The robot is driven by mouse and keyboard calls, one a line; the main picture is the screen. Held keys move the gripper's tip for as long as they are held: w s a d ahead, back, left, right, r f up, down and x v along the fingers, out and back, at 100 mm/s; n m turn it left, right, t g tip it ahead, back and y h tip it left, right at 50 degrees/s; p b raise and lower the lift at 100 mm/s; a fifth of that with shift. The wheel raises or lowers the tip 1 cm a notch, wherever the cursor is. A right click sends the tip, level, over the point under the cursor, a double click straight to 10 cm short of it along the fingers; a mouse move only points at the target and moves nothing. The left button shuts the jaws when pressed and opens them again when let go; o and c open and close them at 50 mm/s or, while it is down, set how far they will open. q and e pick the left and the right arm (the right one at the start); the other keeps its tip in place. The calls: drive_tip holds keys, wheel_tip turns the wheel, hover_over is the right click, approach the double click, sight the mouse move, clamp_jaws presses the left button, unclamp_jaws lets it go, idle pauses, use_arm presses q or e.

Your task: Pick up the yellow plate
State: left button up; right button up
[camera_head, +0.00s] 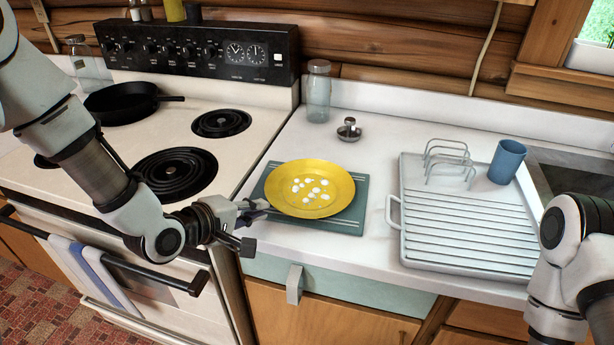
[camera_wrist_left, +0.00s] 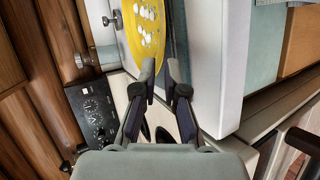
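The yellow plate (camera_head: 337,183) with white spots lies flat on a teal mat (camera_head: 345,225) on the white counter, right of the stove. My left gripper (camera_head: 260,210) is at the plate's left side, near its rim and the mat's left edge. In the left wrist view the fingers (camera_wrist_left: 162,68) are apart, with a narrow gap between the tips. The plate (camera_wrist_left: 143,25) shows just beyond the tips there; I cannot tell whether they touch it. Nothing is held. My right arm shows at the right edge, but its gripper is out of view.
A white dish rack (camera_head: 464,235) with a blue cup (camera_head: 507,161) stands right of the plate. A glass jar (camera_head: 318,92) and a small metal item (camera_head: 349,130) stand behind it. A black pan (camera_head: 121,103) sits on the stove. A sink (camera_head: 566,178) is at the right.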

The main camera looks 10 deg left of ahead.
sight(282, 207)
use_arm(q)
drive_tip(key=shift+w+d+f, duration=0.1)
drive_tip(key=shift+w+d, duration=0.05)
drive_tip(key=shift+d, duration=0.45)
drive_tip(key=shift+w+d, duration=0.1)
drive_tip(key=shift+d, duration=0.45)
drive_tip(key=w+f, duration=0.1)
drive_tip(key=w, duration=0.1)
drive_tip(key=w+f, duration=0.1)
drive_tip(key=w, duration=0.1)
drive_tip(key=shift+w+d+f+p, duration=0.1)
drive_tip(key=shift+d+f+p, duration=0.2)
drive_tip(key=shift+d+f, duration=0.05)
drive_tip(key=shift+d+r, duration=0.1)
drive_tip(key=shift+s, duration=0.2)
clamp_jaws()
drive_tip(key=shift+r, duration=0.1)
